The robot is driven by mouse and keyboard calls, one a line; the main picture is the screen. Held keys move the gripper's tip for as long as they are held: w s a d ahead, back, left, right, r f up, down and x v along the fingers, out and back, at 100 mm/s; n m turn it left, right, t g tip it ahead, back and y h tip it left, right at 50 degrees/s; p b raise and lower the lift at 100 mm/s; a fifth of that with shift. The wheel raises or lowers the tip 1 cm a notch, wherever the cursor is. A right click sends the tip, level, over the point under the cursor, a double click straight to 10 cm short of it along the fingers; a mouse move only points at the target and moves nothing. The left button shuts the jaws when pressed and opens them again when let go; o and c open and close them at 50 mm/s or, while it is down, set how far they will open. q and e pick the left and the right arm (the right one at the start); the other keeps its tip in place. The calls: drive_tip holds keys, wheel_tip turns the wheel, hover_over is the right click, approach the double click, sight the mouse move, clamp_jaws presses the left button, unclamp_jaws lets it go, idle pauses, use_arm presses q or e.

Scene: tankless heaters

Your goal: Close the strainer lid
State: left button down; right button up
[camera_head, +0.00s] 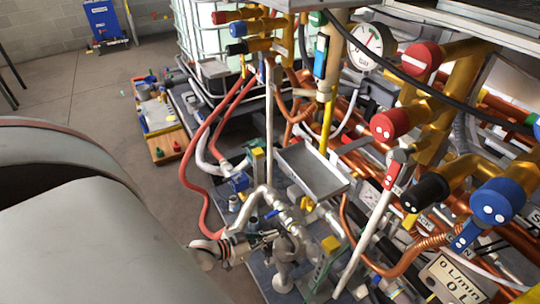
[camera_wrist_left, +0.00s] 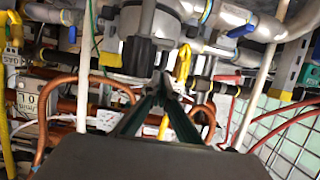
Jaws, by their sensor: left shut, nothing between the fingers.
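My right gripper is not in view.
A grey metal tray (camera_head: 313,170) sits above the pipes. A white upright post (camera_head: 270,130) and a slanted white bar (camera_head: 362,240) flank the work area. A red hose (camera_head: 190,180) curves on the left. Copper pipes and large coloured valve caps crowd the right. Open floor (camera_head: 75,90) lies at upper left.

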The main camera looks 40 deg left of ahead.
use_arm(q)
drive_tip(key=v, duration=1.2)
